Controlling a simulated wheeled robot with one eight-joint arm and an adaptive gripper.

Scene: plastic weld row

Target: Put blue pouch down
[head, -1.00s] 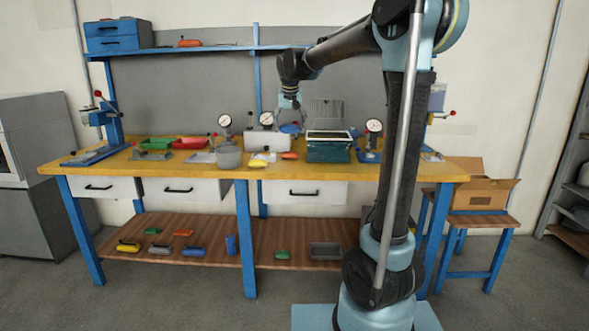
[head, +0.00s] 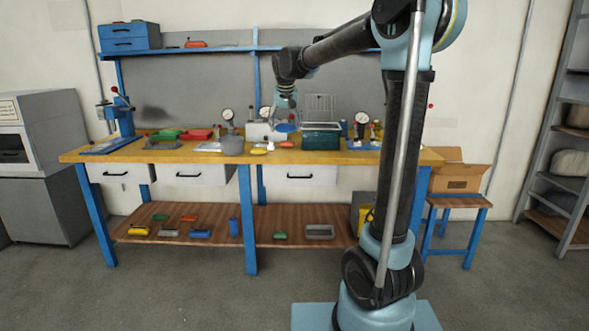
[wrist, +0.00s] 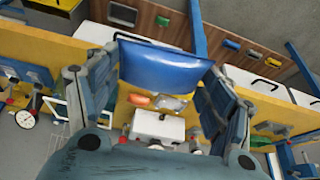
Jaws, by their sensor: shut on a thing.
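The blue pouch (wrist: 160,66) is held between the two fingers of my gripper (wrist: 158,78) in the wrist view, spread flat and wide across them. In the head view my gripper (head: 286,104) hangs in front of the workbench, with the blue pouch (head: 286,127) just below it. The pouch is in the air, with the bench top behind and beneath it in the picture. Its exact height over the bench cannot be told.
The yellow bench top (head: 330,157) carries dial gauges, a grey pot (head: 232,145), red and green trays and a teal box (head: 321,137). A lower wooden shelf (head: 215,222) holds several small coloured items. A cardboard box (head: 455,175) stands on a stool at the right. Floor in front is clear.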

